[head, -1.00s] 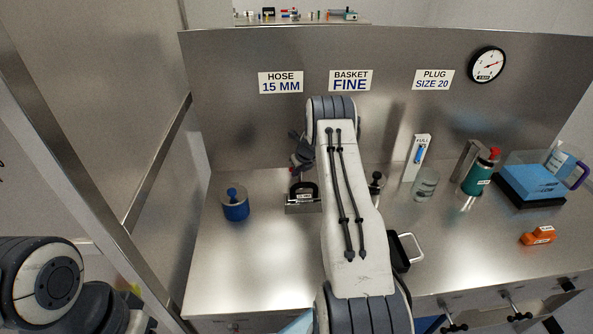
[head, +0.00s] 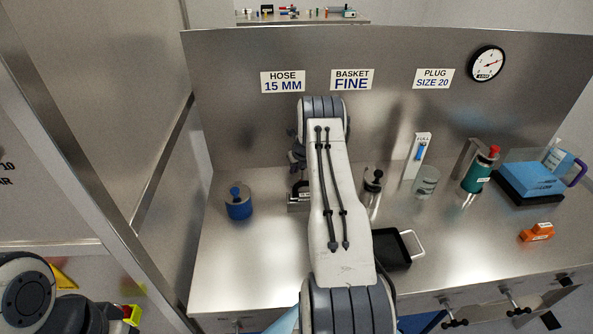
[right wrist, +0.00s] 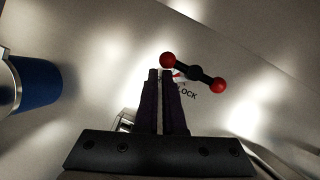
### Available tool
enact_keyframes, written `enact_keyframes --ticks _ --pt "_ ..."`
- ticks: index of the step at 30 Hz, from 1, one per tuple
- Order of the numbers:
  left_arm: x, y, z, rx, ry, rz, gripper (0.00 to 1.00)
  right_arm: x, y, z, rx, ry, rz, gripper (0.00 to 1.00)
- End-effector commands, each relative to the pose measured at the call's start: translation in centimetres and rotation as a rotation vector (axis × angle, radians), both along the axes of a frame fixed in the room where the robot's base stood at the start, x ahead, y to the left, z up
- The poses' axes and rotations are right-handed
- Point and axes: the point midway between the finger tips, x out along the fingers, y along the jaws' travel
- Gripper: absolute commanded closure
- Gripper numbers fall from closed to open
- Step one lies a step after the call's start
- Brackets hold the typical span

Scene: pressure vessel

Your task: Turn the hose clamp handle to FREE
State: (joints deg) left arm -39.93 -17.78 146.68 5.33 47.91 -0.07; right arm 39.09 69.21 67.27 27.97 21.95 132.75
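The hose clamp handle (right wrist: 194,72) shows in the right wrist view as a dark bar with a red ball at each end. It slants down to the right. Printed letters reading "OCK" sit just below it, partly covered by my finger. My right gripper (right wrist: 165,76) has its fingers together with only a thin gap, and nothing is visible between them. Its tips are just left of and below the handle's middle; contact cannot be told. In the head view the right gripper (head: 297,158) is mostly behind my arm, and the handle is hidden. My left gripper is out of view.
A blue jar (head: 238,203) stands left of the right gripper; a metal block (head: 297,202) is partly behind my arm. To the right are a black tray (head: 393,250), a glass beaker (head: 425,182), a green canister (head: 479,172) and an orange piece (head: 537,232). The bench's left front is clear.

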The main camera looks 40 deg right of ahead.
Motion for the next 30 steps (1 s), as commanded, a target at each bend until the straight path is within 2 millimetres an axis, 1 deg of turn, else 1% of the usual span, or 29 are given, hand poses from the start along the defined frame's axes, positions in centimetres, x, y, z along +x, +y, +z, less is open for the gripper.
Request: enact_keyframes --ticks 1,5,8,11,12,13,21,25,30 --pt "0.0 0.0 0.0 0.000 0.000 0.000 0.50 0.6 -0.2 0.7 -0.012 -0.015 0.000 1.00" --pt "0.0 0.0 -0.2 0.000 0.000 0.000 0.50 0.1 0.1 0.5 -0.011 -0.015 -0.001 1.00" --pt "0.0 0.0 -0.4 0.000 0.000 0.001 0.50 -0.8 0.8 0.1 -0.008 -0.009 -0.001 1.00" --pt "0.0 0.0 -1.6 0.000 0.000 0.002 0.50 -2.0 1.7 -0.8 -0.004 -0.005 0.001 1.00" --pt "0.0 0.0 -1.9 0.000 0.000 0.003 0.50 -2.4 2.1 -0.8 -0.004 -0.004 0.002 1.00" --pt "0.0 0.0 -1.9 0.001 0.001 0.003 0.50 -2.6 2.0 0.4 -0.007 -0.007 0.002 1.00" --pt "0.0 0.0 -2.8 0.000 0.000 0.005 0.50 -4.7 3.5 5.5 -0.005 -0.005 0.008 1.00" --pt "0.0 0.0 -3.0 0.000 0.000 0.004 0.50 -5.5 3.9 7.1 -0.004 -0.003 0.008 1.00" --pt "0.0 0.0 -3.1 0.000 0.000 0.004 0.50 -6.0 4.1 8.1 -0.001 -0.002 0.006 1.00"
